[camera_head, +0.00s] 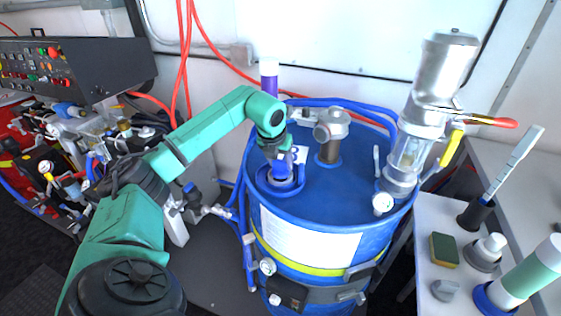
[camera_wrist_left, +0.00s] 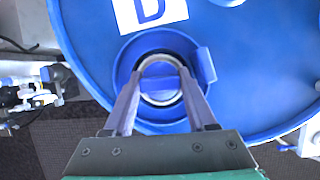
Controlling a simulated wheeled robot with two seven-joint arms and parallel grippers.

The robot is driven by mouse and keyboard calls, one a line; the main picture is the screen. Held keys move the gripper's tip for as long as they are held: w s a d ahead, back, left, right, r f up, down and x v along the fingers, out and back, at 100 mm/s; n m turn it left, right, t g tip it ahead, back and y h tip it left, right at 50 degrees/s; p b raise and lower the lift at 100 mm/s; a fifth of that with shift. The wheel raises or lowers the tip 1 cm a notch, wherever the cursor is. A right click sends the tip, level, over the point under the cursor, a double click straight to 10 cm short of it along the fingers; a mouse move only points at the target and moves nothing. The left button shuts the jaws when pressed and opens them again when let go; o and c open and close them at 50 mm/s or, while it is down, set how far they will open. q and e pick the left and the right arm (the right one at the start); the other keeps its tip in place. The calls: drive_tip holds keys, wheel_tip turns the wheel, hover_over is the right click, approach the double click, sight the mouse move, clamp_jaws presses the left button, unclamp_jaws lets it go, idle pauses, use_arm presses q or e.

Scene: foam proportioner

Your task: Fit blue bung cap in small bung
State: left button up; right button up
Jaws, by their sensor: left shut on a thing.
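My left gripper (camera_head: 280,158) points down over the small bung (camera_head: 280,183) near the left edge of the blue drum's top. It is shut on the blue bung cap (camera_head: 281,170), which shows as a blue piece below the fingers. In the left wrist view the gripper (camera_wrist_left: 161,76) has its two fingers on either side of the cap (camera_wrist_left: 160,85), with the pale bung ring around it. The cap looks lined up over the bung. I cannot tell whether it touches or sits in it. My right gripper is not in view.
The blue drum (camera_head: 330,195) also bears a grey fitting (camera_head: 331,135) and a tall metal pump with a glass section (camera_head: 432,105). Blue hoses run behind. A white side table (camera_head: 425,215) at right holds a sponge and bottles. A control panel (camera_head: 75,65) stands at left.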

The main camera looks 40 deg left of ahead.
sight(280, 161)
use_arm(q)
drive_tip(key=shift+f+b, duration=0.45)
drive_tip(key=shift+f, duration=0.15)
drive_tip(key=o, duration=1.1)
drive_tip(key=shift+r, duration=0.1)
drive_tip(key=p+v, duration=0.3)
drive_tip(key=v, duration=0.3)
drive_tip(key=shift+s+r+p, duration=0.1)
drive_tip(key=shift+r+p, duration=0.2)
drive_tip(key=shift+r, duration=0.05)
drive_tip(key=p+v, duration=0.1)
drive_tip(key=v, duration=0.3)
drive_tip(key=shift+s+d+p, duration=0.1)
drive_tip(key=shift+p, duration=0.3)
